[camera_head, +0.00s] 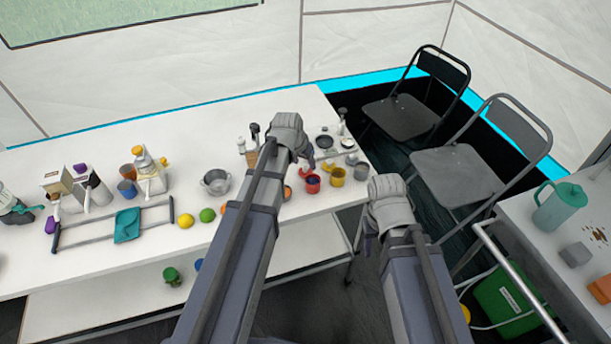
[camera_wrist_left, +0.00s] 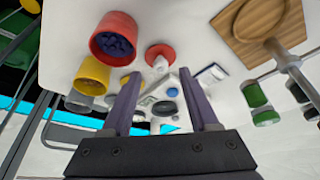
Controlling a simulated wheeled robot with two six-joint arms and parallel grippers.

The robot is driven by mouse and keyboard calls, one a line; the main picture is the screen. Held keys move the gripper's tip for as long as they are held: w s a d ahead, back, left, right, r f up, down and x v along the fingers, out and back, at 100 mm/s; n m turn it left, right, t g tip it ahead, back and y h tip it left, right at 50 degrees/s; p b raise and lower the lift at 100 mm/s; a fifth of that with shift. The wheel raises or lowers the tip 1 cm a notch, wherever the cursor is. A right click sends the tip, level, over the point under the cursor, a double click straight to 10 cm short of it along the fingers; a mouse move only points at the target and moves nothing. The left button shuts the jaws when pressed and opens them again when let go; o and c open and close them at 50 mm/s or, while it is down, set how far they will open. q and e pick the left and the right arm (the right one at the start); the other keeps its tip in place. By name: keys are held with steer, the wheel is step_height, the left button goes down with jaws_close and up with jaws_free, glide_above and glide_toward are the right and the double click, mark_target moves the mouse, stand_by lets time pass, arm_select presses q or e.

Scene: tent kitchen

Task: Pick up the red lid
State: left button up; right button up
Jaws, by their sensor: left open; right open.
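The red lid (camera_wrist_left: 160,52) is a round red disc with a pale knob, lying on the white table in the left wrist view. It shows just beyond and between the fingertips of my left gripper (camera_wrist_left: 160,76), which is open and empty. In the head view my left gripper (camera_head: 299,155) is over the right end of the table, and its hand and arm hide much of what is beneath, so the lid is hard to make out there. My right gripper (camera_head: 369,232) is open and apart from the table's right edge.
A red cup (camera_head: 313,184) and a yellow cup (camera_head: 336,177) stand close to my left gripper. A metal pot (camera_head: 216,182) and a lime (camera_head: 207,215) are to its left. A wooden board (camera_wrist_left: 250,30) shows in the wrist view. Folding chairs (camera_head: 455,172) stand right of the table.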

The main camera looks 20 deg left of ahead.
mark_target(305, 167)
arm_select(q)
steer(key=b+x, duration=0.2)
steer(key=x, duration=0.1)
steer(key=shift+s, duration=0.1)
steer(key=shift+c, duration=0.2)
jaws_close()
stand_by(0.3)
